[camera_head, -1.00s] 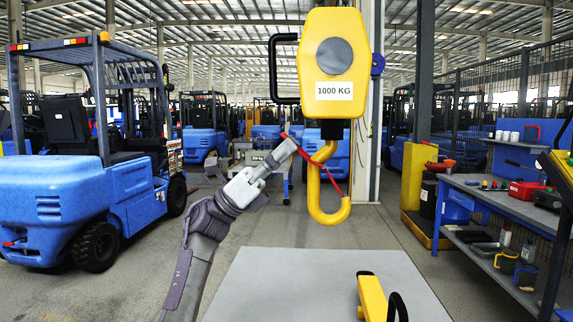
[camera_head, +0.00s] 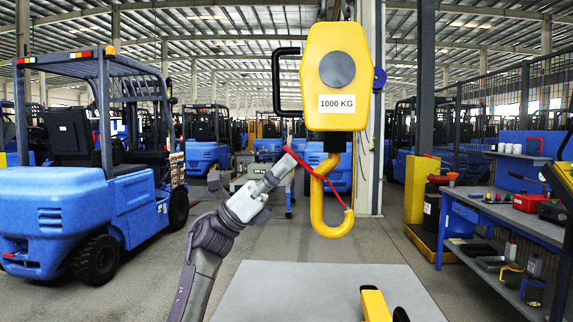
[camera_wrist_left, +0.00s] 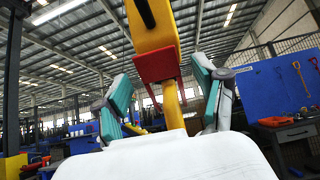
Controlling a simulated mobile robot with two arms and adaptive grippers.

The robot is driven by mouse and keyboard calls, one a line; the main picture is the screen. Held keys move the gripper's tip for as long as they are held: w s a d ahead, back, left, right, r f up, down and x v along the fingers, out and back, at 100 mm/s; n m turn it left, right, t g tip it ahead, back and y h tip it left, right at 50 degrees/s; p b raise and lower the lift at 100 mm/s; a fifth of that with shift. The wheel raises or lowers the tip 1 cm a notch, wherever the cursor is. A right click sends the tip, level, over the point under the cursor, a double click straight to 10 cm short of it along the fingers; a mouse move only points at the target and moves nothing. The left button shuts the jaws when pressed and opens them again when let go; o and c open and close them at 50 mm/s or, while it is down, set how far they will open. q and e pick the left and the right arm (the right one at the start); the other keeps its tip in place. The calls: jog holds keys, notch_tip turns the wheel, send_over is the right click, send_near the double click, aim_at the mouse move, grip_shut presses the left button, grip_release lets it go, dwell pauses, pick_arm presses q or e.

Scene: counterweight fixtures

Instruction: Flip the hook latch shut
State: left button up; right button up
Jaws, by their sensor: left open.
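A yellow hook (camera_head: 318,205) hangs below a yellow hoist block (camera_head: 328,72) marked 1000 KG. The red latch (camera_head: 335,192) slants across the hook, its lower right end near the hook tip and its upper left end out past the shank. My left gripper (camera_head: 284,166) is left of the shank, beside the latch's upper left end. In the left wrist view its teal-padded fingers stand apart, with the red latch (camera_wrist_left: 160,64) and yellow hook (camera_wrist_left: 172,106) in line between them. I cannot tell whether a finger touches the latch. My right gripper is not in view.
A grey tabletop (camera_head: 300,291) is below the hook, with a yellow block (camera_head: 374,305) at its front. A black handle (camera_head: 283,82) juts left from the hoist block. A blue workbench (camera_head: 500,215) stands right, a blue forklift (camera_head: 75,205) left.

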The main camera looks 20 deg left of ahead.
pick_arm(q)
jog(key=v, duration=1.2)
jog(key=shift+a+r, duration=0.1)
